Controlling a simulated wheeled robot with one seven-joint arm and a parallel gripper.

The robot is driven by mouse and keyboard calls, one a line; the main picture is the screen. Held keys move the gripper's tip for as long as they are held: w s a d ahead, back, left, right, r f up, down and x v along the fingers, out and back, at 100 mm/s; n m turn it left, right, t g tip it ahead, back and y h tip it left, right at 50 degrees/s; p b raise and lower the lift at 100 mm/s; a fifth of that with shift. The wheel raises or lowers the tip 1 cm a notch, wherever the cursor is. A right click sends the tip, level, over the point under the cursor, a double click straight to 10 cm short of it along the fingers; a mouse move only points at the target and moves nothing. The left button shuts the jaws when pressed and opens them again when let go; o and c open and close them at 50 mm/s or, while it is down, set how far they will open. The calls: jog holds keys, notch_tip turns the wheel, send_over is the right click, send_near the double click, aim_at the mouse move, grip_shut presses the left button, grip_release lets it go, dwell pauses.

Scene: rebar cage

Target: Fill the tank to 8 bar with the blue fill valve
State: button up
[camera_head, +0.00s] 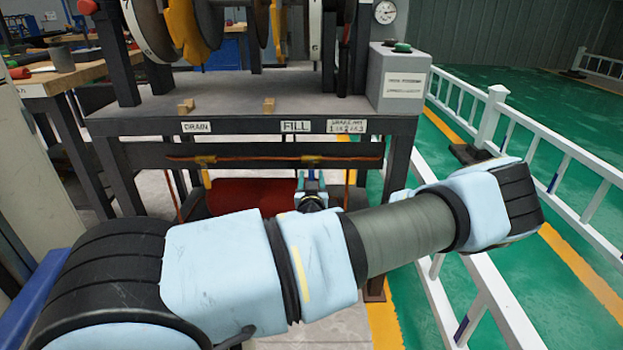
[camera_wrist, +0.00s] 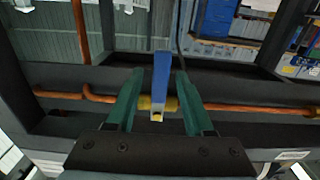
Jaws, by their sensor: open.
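In the wrist view the blue fill valve handle (camera_wrist: 161,75) stands between the two green fingers of my gripper (camera_wrist: 159,78). There are gaps on both sides, so the gripper is open. The handle sits on a brass valve body (camera_wrist: 146,103) in a copper pipe. In the head view the blue handle (camera_head: 311,175) shows below the FILL label (camera_head: 295,126), with my gripper (camera_head: 312,192) just in front, partly hidden by my arm. A red tank (camera_head: 240,194) lies under the bench. A round gauge (camera_head: 385,11) is at the top; its reading is too small to tell.
A brass valve (camera_head: 203,161) sits under the DRAIN label (camera_head: 197,127). The bench (camera_head: 235,95) bears large wheels and a grey box (camera_head: 396,80) with a green button. A white fence (camera_head: 490,115) runs along the right. A wooden workbench (camera_head: 62,79) stands at left.

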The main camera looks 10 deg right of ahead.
jog(key=shift+w, duration=0.1)
grip_shut()
dwell(0.4)
dwell(1.0)
